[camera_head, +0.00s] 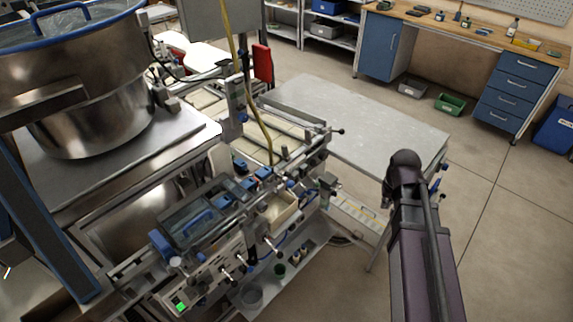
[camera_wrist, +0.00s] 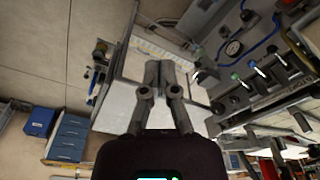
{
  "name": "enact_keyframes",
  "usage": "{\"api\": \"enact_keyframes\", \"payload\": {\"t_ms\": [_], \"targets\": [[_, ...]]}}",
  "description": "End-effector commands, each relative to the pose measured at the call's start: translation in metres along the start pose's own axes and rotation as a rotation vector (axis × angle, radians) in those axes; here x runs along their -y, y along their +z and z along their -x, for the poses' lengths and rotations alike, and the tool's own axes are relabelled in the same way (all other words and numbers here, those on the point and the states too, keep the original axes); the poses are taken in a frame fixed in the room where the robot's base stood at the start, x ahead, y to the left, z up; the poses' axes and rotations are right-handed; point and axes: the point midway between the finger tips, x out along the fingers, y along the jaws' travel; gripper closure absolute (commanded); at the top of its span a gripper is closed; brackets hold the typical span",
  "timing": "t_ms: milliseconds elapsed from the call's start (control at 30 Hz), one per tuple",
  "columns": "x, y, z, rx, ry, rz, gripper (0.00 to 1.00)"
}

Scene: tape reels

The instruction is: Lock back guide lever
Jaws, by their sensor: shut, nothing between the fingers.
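The machine (camera_head: 215,215) stands left of centre in the head view, with rails, blue clamps and several small levers. One lever with a dark round knob (camera_head: 340,131) sticks out at the end of its far rail. Several short levers (camera_head: 268,240) sit along its front panel. I cannot tell for sure which one is the back guide lever. In the wrist view my gripper (camera_wrist: 160,68) is shut and empty, its fingers together over the grey table top. Levers and a dial gauge on the machine show to its right, apart from the fingers. The head view does not clearly show my gripper.
A large steel pot (camera_head: 90,80) stands on a metal bench at the left. A grey table (camera_head: 370,120) stands behind the machine. A workbench with blue drawers (camera_head: 515,90) is at the back right. Open floor lies at the right. A yellow hose (camera_head: 235,60) hangs over the machine.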

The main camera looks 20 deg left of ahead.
Motion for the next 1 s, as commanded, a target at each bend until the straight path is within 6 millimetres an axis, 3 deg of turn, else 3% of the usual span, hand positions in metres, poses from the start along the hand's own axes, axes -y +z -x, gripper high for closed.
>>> {"api": "enact_keyframes", "payload": {"t_ms": [33,100,267,500,700,800,1000], "targets": [[0.018,-0.021,0.004,-0.016,-0.005,0.037,1.0],[0.042,-0.041,0.007,-0.038,-0.011,0.083,1.0],[0.101,-0.081,0.014,-0.088,-0.028,0.185,1.0],[0.202,-0.129,0.025,-0.163,-0.06,0.337,1.0],[0.28,-0.152,0.034,-0.215,-0.087,0.441,1.0],[0.306,-0.158,0.037,-0.233,-0.097,0.475,1.0],[0.33,-0.161,0.039,-0.249,-0.106,0.506,1.0]]}}
